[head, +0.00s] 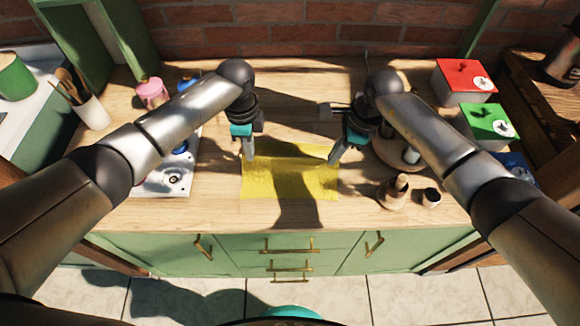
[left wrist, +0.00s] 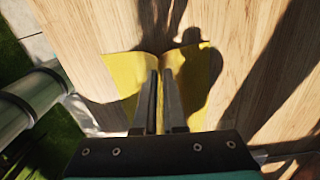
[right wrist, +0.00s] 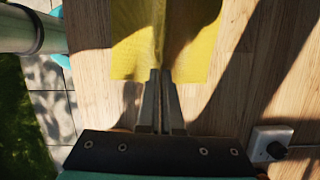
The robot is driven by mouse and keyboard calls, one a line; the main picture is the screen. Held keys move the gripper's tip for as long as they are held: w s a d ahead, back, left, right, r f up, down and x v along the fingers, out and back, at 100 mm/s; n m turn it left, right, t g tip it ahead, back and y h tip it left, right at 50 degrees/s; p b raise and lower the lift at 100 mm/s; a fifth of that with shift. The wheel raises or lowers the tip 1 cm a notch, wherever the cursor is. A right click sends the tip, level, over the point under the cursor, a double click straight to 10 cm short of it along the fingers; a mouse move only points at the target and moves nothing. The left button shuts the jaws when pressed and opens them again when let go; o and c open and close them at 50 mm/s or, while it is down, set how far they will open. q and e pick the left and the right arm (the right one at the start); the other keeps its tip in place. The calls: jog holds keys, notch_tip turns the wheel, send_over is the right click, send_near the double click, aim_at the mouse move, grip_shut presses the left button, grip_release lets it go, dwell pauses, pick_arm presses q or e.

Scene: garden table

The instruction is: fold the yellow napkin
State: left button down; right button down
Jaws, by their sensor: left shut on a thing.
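The yellow napkin (head: 290,183) lies spread on the wooden table near its front edge, with shadows across it. My left gripper (head: 249,158) is at its left side, towards the back corner. In the left wrist view its fingers are shut on the napkin (left wrist: 196,92), which rises in a crease at the tips. My right gripper (head: 334,158) is at the napkin's right side, towards the back corner. In the right wrist view its fingertips are close together at the edge of the napkin (right wrist: 190,45), with a crease running from them. The cloth between the fingers is mostly hidden.
Small wooden and dark pieces (head: 393,192) stand right of the napkin, beside a round wooden board (head: 385,153). A red box (head: 463,83) and a green box (head: 487,127) stand further right. A white tray (head: 172,188) and pink jar (head: 152,93) are at left.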

notch_tip(320, 180, up, 11)
jog(key=a+h+p, duration=0.1)
jog(key=h+p, duration=0.2)
jog(key=p, duration=0.7)
jog(key=shift+w+f, duration=0.2)
